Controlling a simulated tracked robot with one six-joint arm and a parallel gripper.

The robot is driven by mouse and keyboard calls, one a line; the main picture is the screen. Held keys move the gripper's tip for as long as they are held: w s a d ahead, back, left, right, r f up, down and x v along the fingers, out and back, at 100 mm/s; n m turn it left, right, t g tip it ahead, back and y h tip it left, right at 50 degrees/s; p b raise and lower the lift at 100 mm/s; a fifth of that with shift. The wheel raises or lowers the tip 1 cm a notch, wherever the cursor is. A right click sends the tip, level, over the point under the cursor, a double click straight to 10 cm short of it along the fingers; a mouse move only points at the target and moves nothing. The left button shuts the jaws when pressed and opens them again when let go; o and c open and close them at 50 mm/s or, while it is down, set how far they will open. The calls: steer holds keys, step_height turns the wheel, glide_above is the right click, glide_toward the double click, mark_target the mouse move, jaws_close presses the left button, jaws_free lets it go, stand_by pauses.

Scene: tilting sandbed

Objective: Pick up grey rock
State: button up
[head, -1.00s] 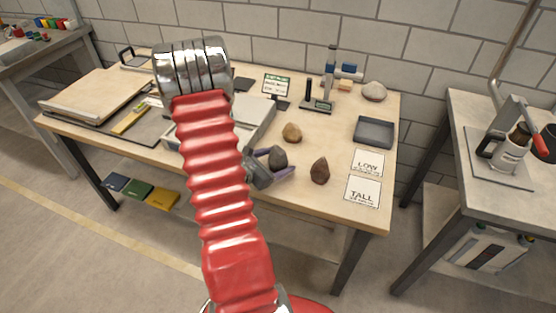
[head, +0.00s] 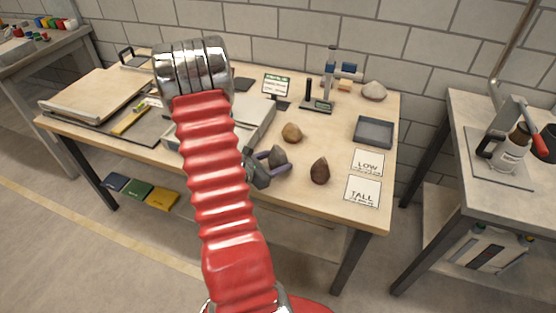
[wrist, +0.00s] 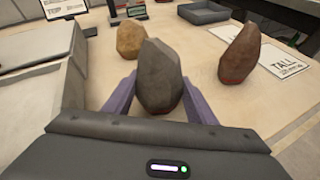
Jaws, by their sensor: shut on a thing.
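The grey rock (wrist: 155,80) stands upright between the purple fingers of my gripper (wrist: 158,98) in the wrist view. I cannot tell whether the rock touches the table.
A dark brown rock (head: 320,171) stands just to the right, and a tan rock (head: 292,133) lies behind. A pale rock (head: 374,91) is at the back right. A grey tray (head: 374,132) and cards marked LOW (head: 367,163) and TALL (head: 363,191) lie at the right.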

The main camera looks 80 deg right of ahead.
steer(key=c, duration=0.7)
steer(key=shift+r, duration=0.1)
steer(key=shift+r, duration=4.95)
